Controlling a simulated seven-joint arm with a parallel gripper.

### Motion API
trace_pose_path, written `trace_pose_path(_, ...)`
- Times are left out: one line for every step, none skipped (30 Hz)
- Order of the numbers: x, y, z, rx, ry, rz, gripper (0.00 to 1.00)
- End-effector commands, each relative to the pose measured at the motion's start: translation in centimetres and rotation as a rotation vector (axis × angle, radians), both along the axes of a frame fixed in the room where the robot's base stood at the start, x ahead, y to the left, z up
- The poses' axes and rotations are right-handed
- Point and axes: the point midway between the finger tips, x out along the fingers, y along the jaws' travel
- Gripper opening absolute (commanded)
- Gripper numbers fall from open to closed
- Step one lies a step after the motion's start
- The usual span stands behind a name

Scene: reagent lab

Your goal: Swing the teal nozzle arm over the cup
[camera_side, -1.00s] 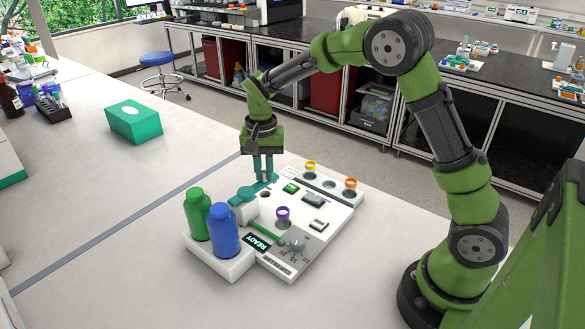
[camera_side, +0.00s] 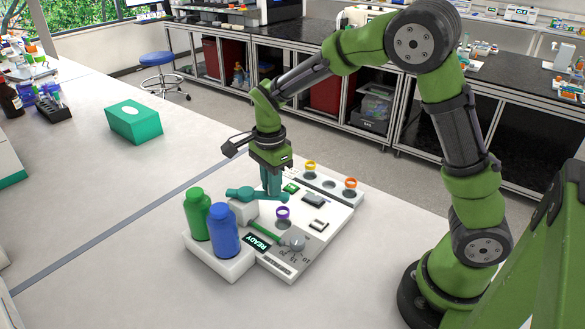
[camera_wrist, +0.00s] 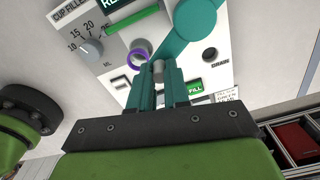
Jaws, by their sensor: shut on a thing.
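The teal nozzle arm (camera_side: 245,193) reaches across the white filler machine (camera_side: 325,225) from its left side. It also shows as a teal disc and bar in the wrist view (camera_wrist: 196,17). My gripper (camera_side: 272,194) points down, its teal fingers shut at the arm's free end. In the wrist view my gripper (camera_wrist: 158,78) has a small grey peg (camera_wrist: 158,70) between its fingers. The purple-rimmed cup (camera_side: 283,212) stands on the machine, just in front of my fingers in the side view. It also shows up-left of the fingertips in the wrist view (camera_wrist: 139,56).
A green bottle (camera_side: 197,214) and a blue bottle (camera_side: 223,232) stand at the machine's left. Yellow (camera_side: 310,165) and orange (camera_side: 350,182) rings sit along its back. A grey dial (camera_side: 292,241) is at the front. A green box (camera_side: 133,123) stands farther off; the bench between is clear.

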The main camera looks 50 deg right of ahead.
Motion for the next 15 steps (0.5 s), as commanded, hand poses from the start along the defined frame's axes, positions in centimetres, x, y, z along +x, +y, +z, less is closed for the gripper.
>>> trace_pose_path(-0.12, 0.21, 0.10, 0.000, -0.001, -0.031, 0.00)
trace_pose_path(-0.17, 0.33, 0.10, 0.000, -0.001, -0.050, 0.00)
trace_pose_path(-0.24, 0.46, 0.11, 0.000, -0.002, -0.075, 0.00)
trace_pose_path(-0.28, 0.53, 0.11, 0.000, -0.002, -0.094, 0.00)
trace_pose_path(-0.33, 0.60, 0.11, 0.000, -0.002, -0.111, 0.00)
trace_pose_path(-0.38, 0.72, 0.11, 0.000, -0.002, -0.131, 0.00)
trace_pose_path(-0.41, 0.80, 0.11, 0.000, -0.002, -0.146, 0.00)
trace_pose_path(-0.44, 0.87, 0.11, 0.000, -0.002, -0.157, 0.00)
trace_pose_path(-0.49, 0.97, 0.11, 0.000, -0.002, -0.173, 0.00)
trace_pose_path(-0.51, 1.01, 0.12, 0.000, -0.002, -0.183, 0.00)
trace_pose_path(-0.53, 1.06, 0.12, 0.000, -0.002, -0.193, 0.00)
trace_pose_path(-0.55, 1.10, 0.12, 0.000, -0.002, -0.204, 0.00)
trace_pose_path(-0.56, 1.13, 0.12, 0.000, -0.002, -0.210, 0.00)
trace_pose_path(-0.58, 1.16, 0.12, -0.001, -0.002, -0.216, 0.00)
trace_pose_path(-0.59, 1.18, 0.12, -0.001, -0.002, -0.224, 0.00)
